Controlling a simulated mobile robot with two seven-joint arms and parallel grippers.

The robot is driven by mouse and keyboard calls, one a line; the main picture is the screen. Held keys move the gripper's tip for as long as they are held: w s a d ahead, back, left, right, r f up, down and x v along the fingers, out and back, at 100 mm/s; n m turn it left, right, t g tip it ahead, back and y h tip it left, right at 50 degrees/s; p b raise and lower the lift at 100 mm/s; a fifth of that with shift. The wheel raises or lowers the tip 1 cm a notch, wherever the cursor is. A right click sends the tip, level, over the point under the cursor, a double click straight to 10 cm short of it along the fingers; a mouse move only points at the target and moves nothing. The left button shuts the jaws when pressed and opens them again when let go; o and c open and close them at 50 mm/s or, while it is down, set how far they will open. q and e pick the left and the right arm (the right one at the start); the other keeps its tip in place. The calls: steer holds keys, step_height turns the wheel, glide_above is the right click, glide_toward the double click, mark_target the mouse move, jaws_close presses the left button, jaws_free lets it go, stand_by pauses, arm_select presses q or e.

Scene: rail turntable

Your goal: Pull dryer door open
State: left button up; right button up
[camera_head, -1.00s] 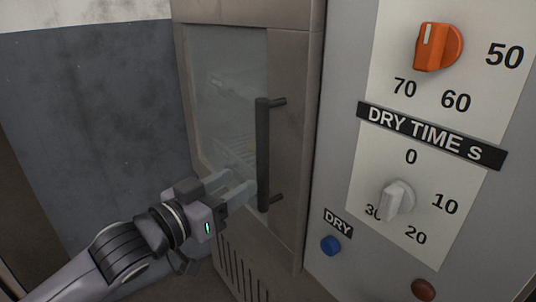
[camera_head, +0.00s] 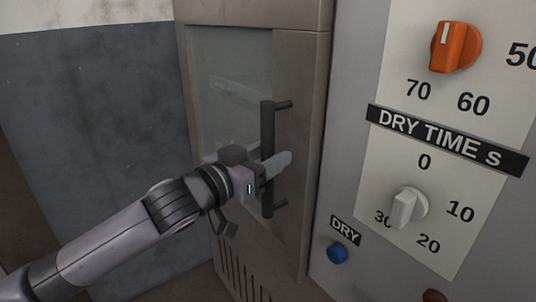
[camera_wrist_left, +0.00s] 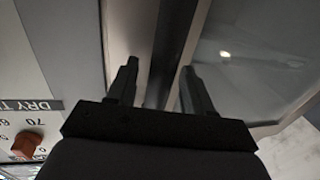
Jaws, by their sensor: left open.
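The dryer door (camera_head: 297,190) is shut, a grey-brown metal panel with a glass window (camera_head: 225,85). Its dark vertical bar handle (camera_head: 267,130) stands off the door on two short mounts. My left gripper (camera_head: 277,164) is at the lower half of the handle, its fingers reaching past the bar toward the door. In the left wrist view the open fingers (camera_wrist_left: 157,85) are spread, with the dark handle (camera_wrist_left: 160,75) between them and a gap on each side. My right gripper is not in view.
The control panel to the right carries an orange knob (camera_head: 455,47), a white dry-time knob (camera_head: 408,208) and a blue DRY button (camera_head: 337,253). A grey wall (camera_head: 90,110) stands to the left. Vent slots lie below the door.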

arm_select(q)
steer(key=shift+w+d, duration=0.15)
jaws_close()
